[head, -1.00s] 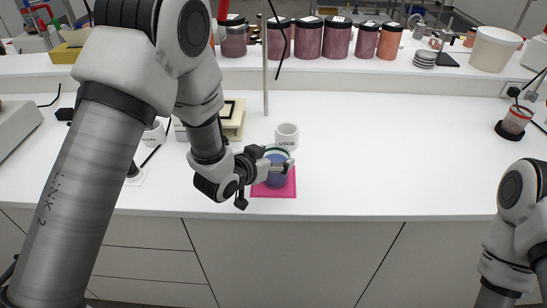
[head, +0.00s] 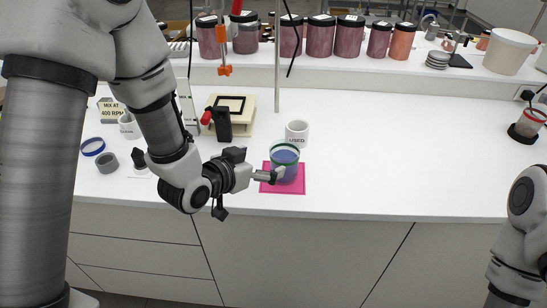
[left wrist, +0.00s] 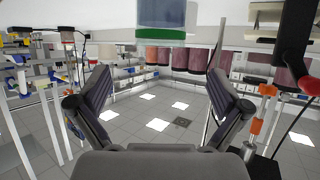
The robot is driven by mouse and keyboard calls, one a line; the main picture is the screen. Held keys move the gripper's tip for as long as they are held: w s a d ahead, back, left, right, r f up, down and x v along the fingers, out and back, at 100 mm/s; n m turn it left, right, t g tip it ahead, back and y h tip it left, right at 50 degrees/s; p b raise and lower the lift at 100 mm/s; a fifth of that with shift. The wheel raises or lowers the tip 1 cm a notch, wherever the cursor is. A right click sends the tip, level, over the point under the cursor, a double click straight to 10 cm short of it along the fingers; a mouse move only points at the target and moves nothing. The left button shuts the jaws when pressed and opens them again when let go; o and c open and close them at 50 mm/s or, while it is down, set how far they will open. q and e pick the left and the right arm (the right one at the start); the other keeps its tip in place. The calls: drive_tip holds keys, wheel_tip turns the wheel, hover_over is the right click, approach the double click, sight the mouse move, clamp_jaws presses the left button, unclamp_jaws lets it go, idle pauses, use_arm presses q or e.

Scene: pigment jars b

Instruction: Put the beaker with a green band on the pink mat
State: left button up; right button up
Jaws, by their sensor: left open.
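The beaker with a green band (head: 285,158), bluish inside, stands upright on the pink mat (head: 297,187) near the counter's front edge. The mat shows around its base. My left gripper (head: 270,176) is just left of the beaker, its fingers pointing at it and partly overlapping its lower left side in the head view. In the left wrist view the fingers (left wrist: 160,98) are spread with nothing between them, and the beaker (left wrist: 165,18) shows at the top edge, apart from them. My right arm is at the right edge; its gripper is out of view.
A white cup marked USED (head: 297,130) stands just behind the mat. A cream stand with a black frame (head: 232,112), a blue ring (head: 93,147) and a grey ring (head: 107,162) are to the left. Several pigment jars (head: 320,37) line the back shelf. The counter right of the mat is clear.

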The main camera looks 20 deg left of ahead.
wheel_tip(320, 180, up, 10)
drive_tip(key=p, duration=0.8)
use_arm(q)
drive_tip(key=s+a+f+n+g+y+b, duration=0.2)
drive_tip(key=s+f+g, duration=0.4)
drive_tip(key=s+f, duration=0.6)
drive_tip(key=s+a+f+n+g+y+b, duration=0.1)
drive_tip(key=s+f+g, duration=0.5)
drive_tip(key=s+f, duration=0.7)
drive_tip(key=shift+s+a+n+g+y+b, duration=0.3)
drive_tip(key=shift+s+a+n+y+b, duration=0.1)
drive_tip(key=shift+s+a, duration=0.45)
use_arm(e)
wheel_tip(320, 180, down, 4)
drive_tip(key=shift+w+r, duration=0.1)
drive_tip(key=shift+w, duration=0.05)
